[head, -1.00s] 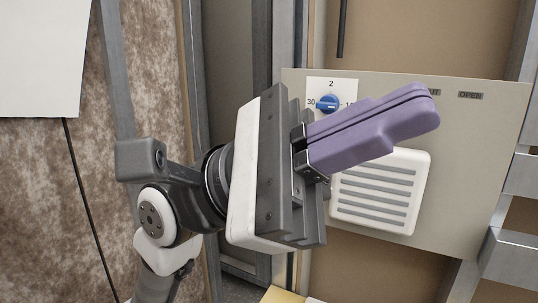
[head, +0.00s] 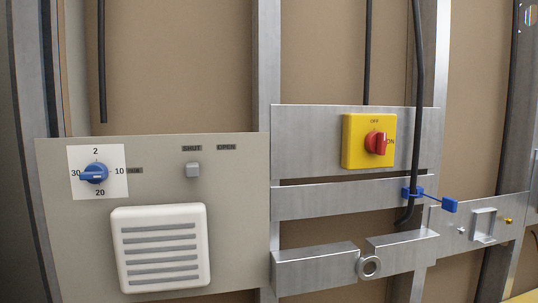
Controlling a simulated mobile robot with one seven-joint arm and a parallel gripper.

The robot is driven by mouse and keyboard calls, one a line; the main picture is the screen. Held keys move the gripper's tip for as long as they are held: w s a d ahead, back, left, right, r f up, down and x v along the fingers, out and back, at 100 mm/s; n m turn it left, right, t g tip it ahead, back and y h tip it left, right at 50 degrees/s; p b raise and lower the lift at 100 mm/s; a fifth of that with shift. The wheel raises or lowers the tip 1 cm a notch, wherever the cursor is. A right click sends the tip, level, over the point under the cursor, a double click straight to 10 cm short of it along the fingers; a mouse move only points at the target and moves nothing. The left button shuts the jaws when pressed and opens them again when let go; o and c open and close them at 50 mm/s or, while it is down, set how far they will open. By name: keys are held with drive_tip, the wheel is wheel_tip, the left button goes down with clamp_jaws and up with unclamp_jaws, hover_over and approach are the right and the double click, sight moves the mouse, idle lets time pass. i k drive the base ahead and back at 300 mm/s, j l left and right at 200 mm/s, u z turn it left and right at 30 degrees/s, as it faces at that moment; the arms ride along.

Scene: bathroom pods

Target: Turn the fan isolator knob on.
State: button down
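The fan isolator appears to be the yellow square plate (head: 350,155) with a red knob (head: 376,143), mounted on a metal rail at right of centre in the head view. "OFF" is printed above the knob and "ON" to its right. The knob's handle stands out from the plate and partly covers the area beside "ON"; I cannot tell for certain which label it points to. My gripper is not in view, and nothing touches or covers the knob.
A black cable (head: 418,100) runs down right of the yellow plate, with a blue tie (head: 449,205).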

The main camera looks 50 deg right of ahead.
sight(375, 142)
drive_tip(key=z, duration=1.8)
